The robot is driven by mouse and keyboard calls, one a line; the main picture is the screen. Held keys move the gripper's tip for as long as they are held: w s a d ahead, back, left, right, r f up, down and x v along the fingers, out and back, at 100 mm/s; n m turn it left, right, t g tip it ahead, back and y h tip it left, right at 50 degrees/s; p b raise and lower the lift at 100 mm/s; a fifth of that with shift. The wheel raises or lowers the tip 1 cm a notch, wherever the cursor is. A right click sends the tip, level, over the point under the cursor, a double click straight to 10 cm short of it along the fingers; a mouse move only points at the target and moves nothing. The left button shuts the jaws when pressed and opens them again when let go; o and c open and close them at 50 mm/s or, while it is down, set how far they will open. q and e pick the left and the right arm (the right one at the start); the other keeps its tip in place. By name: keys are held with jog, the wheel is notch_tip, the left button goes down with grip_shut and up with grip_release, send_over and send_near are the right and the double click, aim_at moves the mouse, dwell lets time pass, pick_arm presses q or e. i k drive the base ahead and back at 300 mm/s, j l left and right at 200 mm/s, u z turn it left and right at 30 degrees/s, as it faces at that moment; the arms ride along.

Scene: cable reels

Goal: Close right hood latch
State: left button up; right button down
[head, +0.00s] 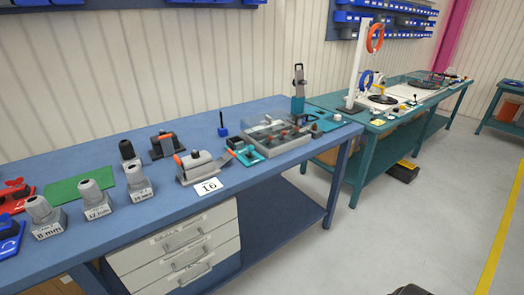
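A clear-covered fixture, which looks like the hood (278,131), stands at the right part of the blue workbench (262,187). A teal clamp-like piece (247,154) is at its front left, with an orange-tipped lever beside it.
A grey device with an orange end (201,166) and a number 16 card (209,187) sit left of the hood. Several grey labelled blocks stand further left. A tall grey-and-teal tool (298,88) stands behind. A teal bench (397,105) holds reels. Grey floor (400,225) is open at right.

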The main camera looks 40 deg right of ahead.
aim_at(224, 159)
jog(key=z, duration=0.9)
jog(key=i+j, duration=0.1)
jog(key=j, duration=0.3)
jog(key=i+j, duration=0.1)
jog(key=j, duration=0.3)
jog(key=i+j+z, duration=0.1)
jog(key=j+z, duration=0.4)
